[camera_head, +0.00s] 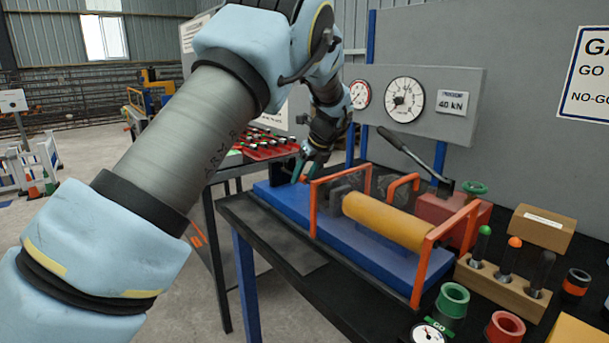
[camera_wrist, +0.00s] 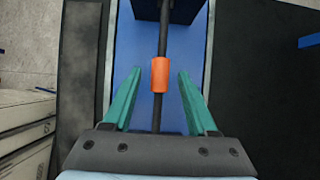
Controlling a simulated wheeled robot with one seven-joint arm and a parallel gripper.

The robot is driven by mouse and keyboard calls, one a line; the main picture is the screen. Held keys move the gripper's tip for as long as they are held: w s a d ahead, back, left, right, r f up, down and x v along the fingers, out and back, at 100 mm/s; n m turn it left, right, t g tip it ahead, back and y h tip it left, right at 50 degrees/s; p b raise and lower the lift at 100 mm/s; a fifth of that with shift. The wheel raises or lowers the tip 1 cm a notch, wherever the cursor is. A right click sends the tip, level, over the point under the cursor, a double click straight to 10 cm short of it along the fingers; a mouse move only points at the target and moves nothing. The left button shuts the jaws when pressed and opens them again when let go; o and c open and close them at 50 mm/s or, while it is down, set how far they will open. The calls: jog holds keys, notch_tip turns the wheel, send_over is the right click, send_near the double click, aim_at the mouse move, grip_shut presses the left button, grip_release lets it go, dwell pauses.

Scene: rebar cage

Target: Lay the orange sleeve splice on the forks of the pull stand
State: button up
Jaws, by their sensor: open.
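The orange sleeve splice (camera_wrist: 160,75) sits around a dark bar (camera_wrist: 157,118) above the blue bed of the pull stand (camera_wrist: 128,40) in the wrist view. My gripper (camera_wrist: 158,73) is open, with one green finger on each side of the sleeve and a visible gap on both sides. In the head view my gripper (camera_head: 307,171) points down over the left end of the blue pull stand (camera_head: 352,247). A bit of orange shows by the fingers there, but the sleeve is mostly hidden. I cannot make out the forks, or whether the bar rests on them.
Orange guard frames (camera_head: 432,258) and a yellow cylinder (camera_head: 388,221) stand on the stand, right of my gripper. A wooden block with gauges (camera_head: 503,285), a green ring (camera_head: 453,300) and a red ring (camera_head: 505,327) crowd the right. A gauge panel (camera_head: 420,105) rises behind.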

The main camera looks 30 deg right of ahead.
jog(key=b+v, duration=0.1)
jog(key=v, duration=1.1)
jog(key=shift+b, duration=0.35)
jog(key=w+a+f+n+g, duration=0.15)
jog(key=a+f+n, duration=0.4)
jog(key=a, duration=0.75)
jog(key=w+a+f+n+g, duration=0.1)
jog(key=a+f+n+g, duration=0.1)
jog(key=a+n, duration=0.9)
jog(key=s+a+f+n, duration=0.3)
jog(key=s+a+n, duration=0.5)
jog(key=a, duration=0.3)
jog(key=s+a+f+n+h, duration=0.1)
jog(key=s+a+f+n, duration=0.3)
jog(key=s+a+n, duration=0.4)
jog(key=a, duration=0.3)
jog(key=shift+s+f+g, duration=0.2)
jog(key=shift+g, duration=0.15)
jog(key=shift+o, duration=0.2)
